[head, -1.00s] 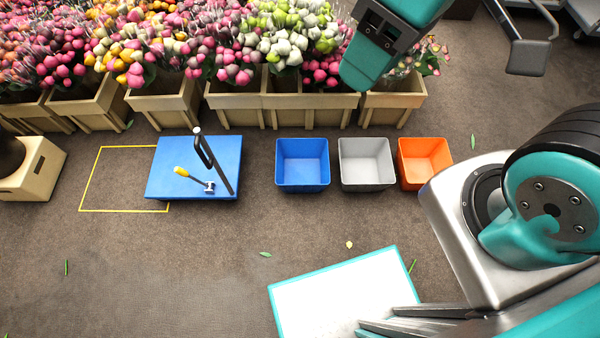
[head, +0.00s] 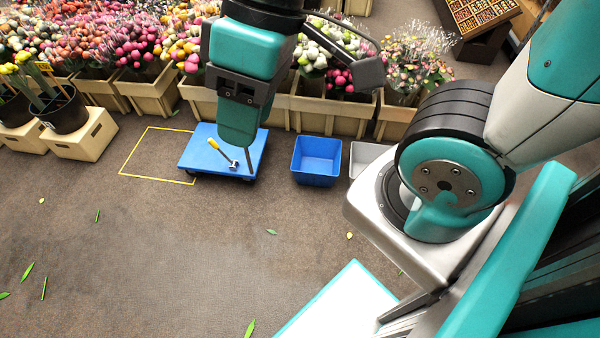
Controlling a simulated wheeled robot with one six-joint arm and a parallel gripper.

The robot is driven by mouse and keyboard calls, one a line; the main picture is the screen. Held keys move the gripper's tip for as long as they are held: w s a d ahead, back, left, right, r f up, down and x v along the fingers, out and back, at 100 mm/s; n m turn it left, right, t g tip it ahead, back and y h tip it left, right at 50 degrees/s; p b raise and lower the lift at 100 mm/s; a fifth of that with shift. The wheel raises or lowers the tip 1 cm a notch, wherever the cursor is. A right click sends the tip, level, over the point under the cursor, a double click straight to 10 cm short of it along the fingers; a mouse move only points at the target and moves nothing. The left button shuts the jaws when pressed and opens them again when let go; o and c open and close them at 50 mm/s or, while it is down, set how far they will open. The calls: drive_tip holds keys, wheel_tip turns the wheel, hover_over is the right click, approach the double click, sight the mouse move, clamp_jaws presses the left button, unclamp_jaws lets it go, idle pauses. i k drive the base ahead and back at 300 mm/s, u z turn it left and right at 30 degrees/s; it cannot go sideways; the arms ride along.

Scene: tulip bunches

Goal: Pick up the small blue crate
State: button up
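The small blue crate (head: 315,177) stands on the floor right of the middle, upright, and looks empty inside. My gripper end (head: 238,125) hangs from the top of the picture, to the left of the crate and apart from it in the picture. It covers part of the blue platform. I cannot make out its fingertips clearly enough to tell whether it is open or shut. Nothing is seen held in it.
A blue wheeled platform (head: 190,158) bears a yellow-handled tool (head: 220,152). A grey crate (head: 366,157) stands right of the blue crate, partly hidden by my arm. Wooden planters (head: 333,116) with tulips line the back. Floor in front of the crate is clear.

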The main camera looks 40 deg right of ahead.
sight(316, 160)
drive_tip(key=u, duration=0.1)
drive_tip(key=i, duration=1.15)
drive_tip(key=z, duration=0.75)
